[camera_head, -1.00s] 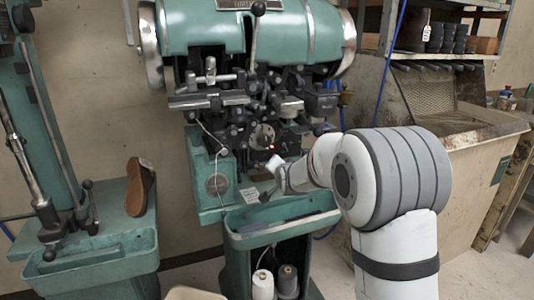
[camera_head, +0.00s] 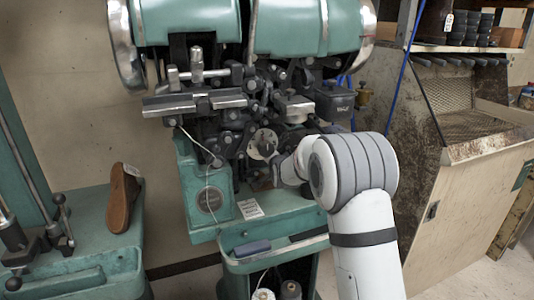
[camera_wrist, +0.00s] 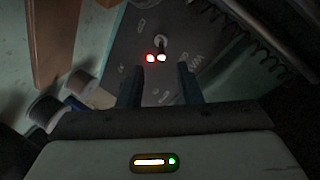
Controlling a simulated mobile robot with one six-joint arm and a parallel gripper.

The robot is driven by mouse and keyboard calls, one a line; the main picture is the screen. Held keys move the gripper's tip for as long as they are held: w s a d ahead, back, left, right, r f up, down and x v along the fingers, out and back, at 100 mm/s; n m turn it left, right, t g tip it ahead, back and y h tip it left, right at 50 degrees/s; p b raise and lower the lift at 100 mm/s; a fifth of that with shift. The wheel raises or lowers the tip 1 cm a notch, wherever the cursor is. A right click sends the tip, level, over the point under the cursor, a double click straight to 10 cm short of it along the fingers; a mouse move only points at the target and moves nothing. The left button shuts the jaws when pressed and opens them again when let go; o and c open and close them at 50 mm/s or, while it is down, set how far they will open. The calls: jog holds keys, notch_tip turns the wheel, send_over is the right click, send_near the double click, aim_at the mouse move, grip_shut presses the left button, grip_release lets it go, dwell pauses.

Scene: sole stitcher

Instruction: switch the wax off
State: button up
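In the wrist view a dark panel (camera_wrist: 138,40) with small, faint lettering faces me. I cannot tell which way the lever points. My gripper (camera_wrist: 159,84) is open and empty; its two dark fingers are apart, with the lamps and switch beyond the gap between them. In the head view the green stitcher (camera_head: 205,20) stands ahead. My wrist reaches into its lower front, and my fingertips and the panel cannot be made out there.
Metal linkages (camera_head: 200,103) and a black box (camera_head: 335,102) crowd above my wrist. A tray (camera_head: 275,250) is below. A brown shoe (camera_head: 122,200) stands at left, a worn cabinet (camera_head: 470,190) at right. In the wrist view, spools (camera_wrist: 80,85) sit left and a coiled cord (camera_wrist: 265,45) right.

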jog(key=x, duration=0.5)
jog(key=shift+s+a, duration=0.1)
jog(key=shift+c, duration=0.5)
grip_shut()
